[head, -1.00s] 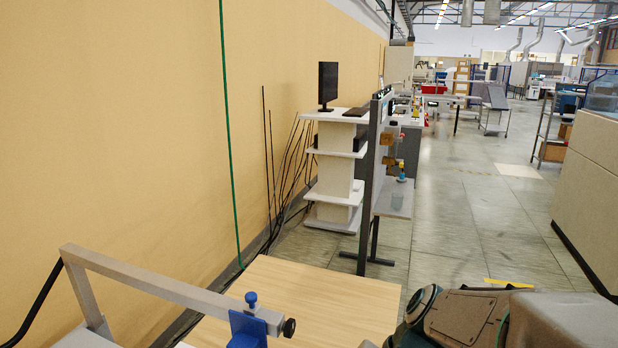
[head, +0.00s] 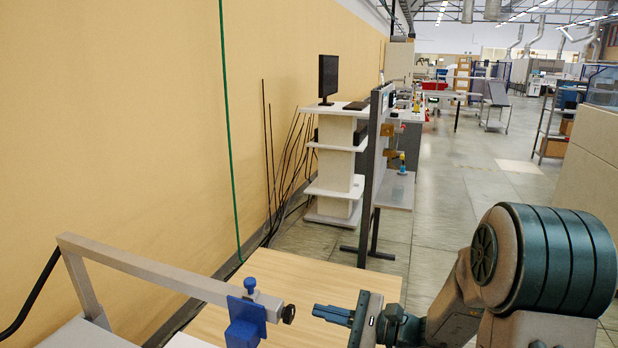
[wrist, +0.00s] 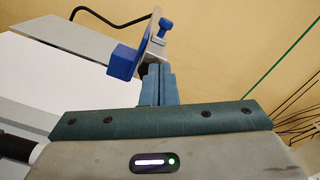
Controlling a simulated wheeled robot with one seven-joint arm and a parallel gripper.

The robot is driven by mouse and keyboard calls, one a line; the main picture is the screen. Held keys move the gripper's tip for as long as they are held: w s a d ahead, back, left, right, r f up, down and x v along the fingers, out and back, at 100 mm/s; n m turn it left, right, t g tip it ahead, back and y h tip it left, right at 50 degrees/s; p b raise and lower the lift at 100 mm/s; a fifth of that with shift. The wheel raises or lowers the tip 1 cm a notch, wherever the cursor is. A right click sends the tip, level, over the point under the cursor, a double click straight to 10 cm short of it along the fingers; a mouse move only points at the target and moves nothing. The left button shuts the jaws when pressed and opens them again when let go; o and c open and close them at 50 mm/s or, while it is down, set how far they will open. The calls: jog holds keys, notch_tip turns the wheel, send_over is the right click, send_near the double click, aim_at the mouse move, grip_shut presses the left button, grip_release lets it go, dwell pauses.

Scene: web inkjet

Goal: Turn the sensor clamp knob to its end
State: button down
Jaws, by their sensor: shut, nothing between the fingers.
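A blue sensor clamp (head: 246,322) sits near the end of a grey bar (head: 150,268). A small blue knob (head: 249,284) stands on top of the clamp, and a round black knob (head: 288,314) is on the bar's end; I cannot tell which is the task's knob. My gripper (head: 318,312) is shut and empty, its fingertips pointing left at the black knob with a small gap. In the wrist view the fingertips (wrist: 158,68) partly cover the black knob, with the clamp (wrist: 123,63) to the left and the blue knob (wrist: 165,25) above.
A wooden tabletop (head: 300,285) lies below the bar and gripper. A tan wall (head: 120,130) runs along the left. A black cable (head: 32,297) hangs from the bar's left end. A white shelf stand (head: 335,165) with a monitor (head: 328,78) stands farther back.

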jog(key=shift+b+x, duration=0.3)
jog(key=shift+x, duration=2.4)
jog(key=shift+f, duration=0.2)
jog(key=shift+s+f+b, duration=0.15)
jog(key=shift+s+b, duration=0.15)
jog(key=shift+b, duration=0.2)
jog(key=shift+s+a+f+b, duration=0.3)
jog(key=shift+s+f+b, duration=0.15)
jog(key=shift+s+b, duration=0.35)
jog(key=shift+f, duration=0.1)
jog(key=shift+s, duration=0.1)
jog(key=v, duration=0.6)
jog(key=shift+s+a+r, duration=0.15)
jog(key=shift+s+r, duration=0.05)
jog(key=shift+r, duration=0.1)
